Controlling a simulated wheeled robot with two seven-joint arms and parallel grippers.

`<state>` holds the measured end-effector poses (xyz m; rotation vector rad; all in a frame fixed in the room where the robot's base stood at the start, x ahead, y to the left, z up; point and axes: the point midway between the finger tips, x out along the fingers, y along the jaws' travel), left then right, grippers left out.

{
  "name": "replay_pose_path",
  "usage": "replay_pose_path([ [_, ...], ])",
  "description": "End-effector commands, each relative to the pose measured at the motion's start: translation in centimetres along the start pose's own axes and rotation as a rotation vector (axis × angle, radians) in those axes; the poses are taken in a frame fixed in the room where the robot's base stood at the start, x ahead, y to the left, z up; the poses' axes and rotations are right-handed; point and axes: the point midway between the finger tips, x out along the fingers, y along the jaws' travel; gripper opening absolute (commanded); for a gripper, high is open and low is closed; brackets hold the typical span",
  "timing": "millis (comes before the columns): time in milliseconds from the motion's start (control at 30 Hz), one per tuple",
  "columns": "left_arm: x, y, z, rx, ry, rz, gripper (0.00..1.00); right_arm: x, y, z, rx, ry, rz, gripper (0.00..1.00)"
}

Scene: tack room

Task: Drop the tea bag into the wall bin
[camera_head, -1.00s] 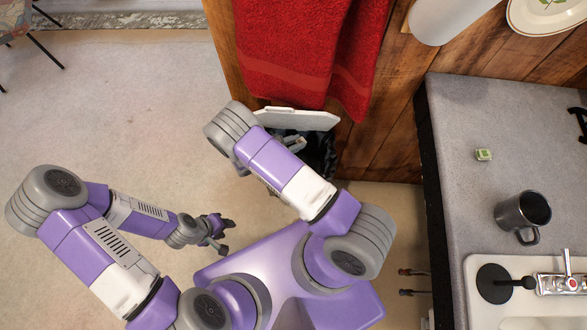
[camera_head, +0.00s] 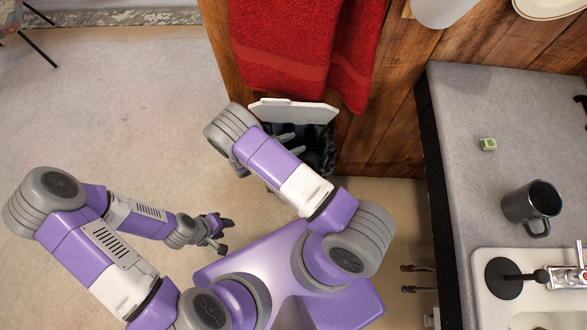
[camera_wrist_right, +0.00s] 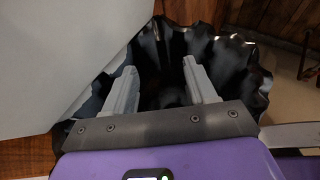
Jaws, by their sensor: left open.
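The wall bin, with a black liner (camera_head: 322,160) and a raised white lid (camera_head: 295,113), stands against the wooden wall below the red towel. My right gripper (camera_head: 291,143) is over the bin's mouth. In the right wrist view my right gripper (camera_wrist_right: 160,66) has its two fingers apart with nothing between them, and the dark liner (camera_wrist_right: 236,66) surrounds them. No tea bag can be made out in the dark bin. A small green-and-white square item (camera_head: 488,144) lies on the counter; I cannot tell what it is. My left gripper (camera_head: 222,233) is open and empty above the floor.
The red towel (camera_head: 290,50) hangs above the bin. On the right, the grey counter (camera_head: 455,120) holds a dark mug (camera_head: 530,205) and a sink (camera_head: 490,310) with a tap. The lid (camera_wrist_right: 60,60) is close to the right gripper's left side.

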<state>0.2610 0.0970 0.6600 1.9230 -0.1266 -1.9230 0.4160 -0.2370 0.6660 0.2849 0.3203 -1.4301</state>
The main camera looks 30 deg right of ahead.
Motion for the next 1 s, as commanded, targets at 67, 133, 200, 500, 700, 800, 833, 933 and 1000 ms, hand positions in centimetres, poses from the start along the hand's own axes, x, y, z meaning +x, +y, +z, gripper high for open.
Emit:
replay_pose_path([
  [67,0.0,0.0,0.0,0.0,0.0,0.0,0.43,0.0,0.0,0.0,0.0,0.0,0.0,0.56],
  [133,0.0,0.0,0.0,0.0,0.0,0.0,0.43,0.0,0.0,0.0,0.0,0.0,0.0,0.56],
  [200,0.0,0.0,0.0,0.0,0.0,0.0,0.43,-0.1,0.0,0.0,0.0,0.0,0.0,0.56],
  [500,-0.6,0.2,0.0,0.0,0.0,0.0,0.43,-4.0,0.1,0.1,0.0,0.002,0.004,0.56],
  [700,-0.8,0.3,0.0,0.0,0.0,0.0,0.43,-6.8,0.1,0.0,0.0,0.001,0.002,0.56],
  [800,-0.8,0.3,0.0,0.0,0.0,0.0,0.43,-7.4,0.0,0.0,-0.001,0.0,0.001,0.56],
  [833,-0.8,0.3,0.0,0.0,0.0,0.0,0.43,-7.5,0.0,0.0,-0.001,0.0,0.001,0.56],
  [933,-0.8,0.3,0.0,0.0,0.0,0.0,0.43,-7.6,0.0,0.0,0.0,0.0,0.0,0.56],
  [1000,-0.8,0.3,0.0,0.0,0.0,0.0,0.43,-7.6,0.0,0.0,0.0,0.0,0.0,0.56],
])
